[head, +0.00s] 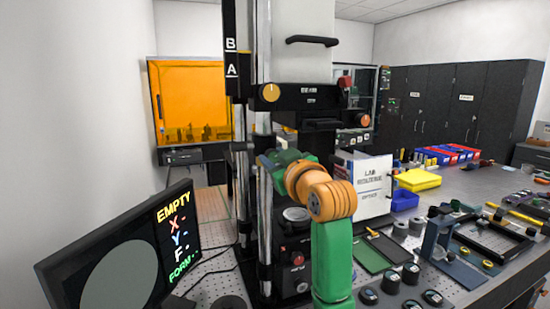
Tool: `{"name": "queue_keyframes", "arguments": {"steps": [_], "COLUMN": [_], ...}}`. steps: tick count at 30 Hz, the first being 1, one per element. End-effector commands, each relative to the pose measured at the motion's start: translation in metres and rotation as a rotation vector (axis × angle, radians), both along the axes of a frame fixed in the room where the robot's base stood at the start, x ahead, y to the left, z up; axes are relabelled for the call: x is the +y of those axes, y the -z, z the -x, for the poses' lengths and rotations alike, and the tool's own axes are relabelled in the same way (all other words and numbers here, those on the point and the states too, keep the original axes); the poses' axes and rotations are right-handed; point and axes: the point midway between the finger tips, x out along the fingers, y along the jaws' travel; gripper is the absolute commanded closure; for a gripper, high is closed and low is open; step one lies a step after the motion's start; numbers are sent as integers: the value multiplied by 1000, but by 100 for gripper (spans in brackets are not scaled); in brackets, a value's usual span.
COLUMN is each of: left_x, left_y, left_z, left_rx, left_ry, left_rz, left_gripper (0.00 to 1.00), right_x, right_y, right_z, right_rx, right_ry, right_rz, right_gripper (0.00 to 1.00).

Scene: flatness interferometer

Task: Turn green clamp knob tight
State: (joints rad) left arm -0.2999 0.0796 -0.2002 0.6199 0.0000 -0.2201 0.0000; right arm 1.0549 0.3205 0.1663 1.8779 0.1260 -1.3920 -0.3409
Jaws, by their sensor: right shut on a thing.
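The interferometer stands in the middle of the head view, with a dark upright column (243,130) and a black head unit (307,97). My right arm comes up from the bottom, and its wrist points away from me at the column. My right gripper (271,161) is at the column, largely hidden behind its own wrist, and is shut on the green clamp knob. The knob is hard to make out there, because my green and orange wrist parts cover it. My left gripper is out of view.
A tilted monitor (125,250) reading EMPTY stands at left front. A white lab binder (371,188), blue bin (405,200) and yellow bin (418,179) stand right of the column. Several small dark parts and a blue-grey fixture (437,245) crowd the right front bench.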

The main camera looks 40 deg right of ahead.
Motion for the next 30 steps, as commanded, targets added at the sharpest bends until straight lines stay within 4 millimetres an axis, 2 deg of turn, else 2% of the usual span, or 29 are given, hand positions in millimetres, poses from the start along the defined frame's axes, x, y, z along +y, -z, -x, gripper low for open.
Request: {"name": "queue_keyframes", "arguments": {"steps": [18, 30], "left_x": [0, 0], "left_y": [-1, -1], "left_z": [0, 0], "left_rx": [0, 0], "left_ry": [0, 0], "left_rz": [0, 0], "left_gripper": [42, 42], "right_x": [0, 1], "right_y": [0, 0], "right_z": [0, 0], "right_rx": [135, 202], "right_ry": [3, 2], "right_rz": [566, 854], "right_gripper": [100, 100]}}
